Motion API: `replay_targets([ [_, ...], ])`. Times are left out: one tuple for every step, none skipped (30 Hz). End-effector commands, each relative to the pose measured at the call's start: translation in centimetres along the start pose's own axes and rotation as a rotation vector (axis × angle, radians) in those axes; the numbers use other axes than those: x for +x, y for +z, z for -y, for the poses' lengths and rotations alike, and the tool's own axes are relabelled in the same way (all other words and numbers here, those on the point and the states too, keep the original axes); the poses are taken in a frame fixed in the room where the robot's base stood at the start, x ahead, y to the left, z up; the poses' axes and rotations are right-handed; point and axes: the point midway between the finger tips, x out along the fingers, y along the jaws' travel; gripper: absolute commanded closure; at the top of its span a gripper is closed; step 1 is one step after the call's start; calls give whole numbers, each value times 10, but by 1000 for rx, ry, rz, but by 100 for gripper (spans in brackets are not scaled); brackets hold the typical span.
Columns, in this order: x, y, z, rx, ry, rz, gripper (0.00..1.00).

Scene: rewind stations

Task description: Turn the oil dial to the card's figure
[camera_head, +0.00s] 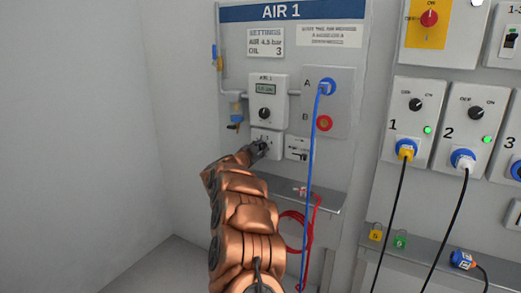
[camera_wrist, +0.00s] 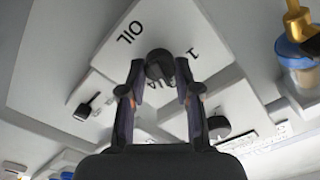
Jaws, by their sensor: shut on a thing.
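The oil dial (camera_wrist: 158,62) is a dark round knob on a pale box marked OIL, with a figure 1 printed near it. In the wrist view my gripper (camera_wrist: 160,76) has a finger on each side of the knob and is shut on it. In the head view my gripper (camera_head: 260,148) is at the oil box (camera_head: 273,137), and its fingers hide most of the knob. Its pointer setting cannot be read. The settings card (camera_head: 265,42) above gives an air figure in bar and OIL 3.
The AIR 1 regulator (camera_head: 267,88) with display and black knob sits just above the oil box. A blue hose (camera_head: 314,150) hangs to the right. A grey shelf (camera_head: 325,201) juts out below. Numbered plug boxes (camera_head: 411,130) fill the right; bare wall lies left.

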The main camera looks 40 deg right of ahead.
Motion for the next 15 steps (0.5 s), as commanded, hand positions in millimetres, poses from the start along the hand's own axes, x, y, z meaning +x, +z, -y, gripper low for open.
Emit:
replay_targets([
  [0, 0, 0, 0, 1, 1, 100],
  [0, 0, 0, 0, 1, 1, 100],
  [0, 0, 0, -1, 1, 1, 100],
  [0, 0, 0, -1, 1, 1, 100],
  [0, 0, 0, -1, 1, 1, 100],
  [0, 0, 0, -1, 1, 1, 100],
  [0, 0, 0, -1, 1, 1, 65],
  [0, 0, 0, -1, 1, 1, 62],
  [0, 0, 0, -1, 1, 1, 57],
  [0, 0, 0, -1, 1, 1, 54],
  [0, 0, 0, -1, 1, 1, 51],
  [0, 0, 0, -1, 1, 1, 47],
  [0, 0, 0, -1, 1, 0, 44],
  [0, 0, 0, -1, 0, 0, 43],
  [0, 0, 0, -1, 0, 0, 43],
])
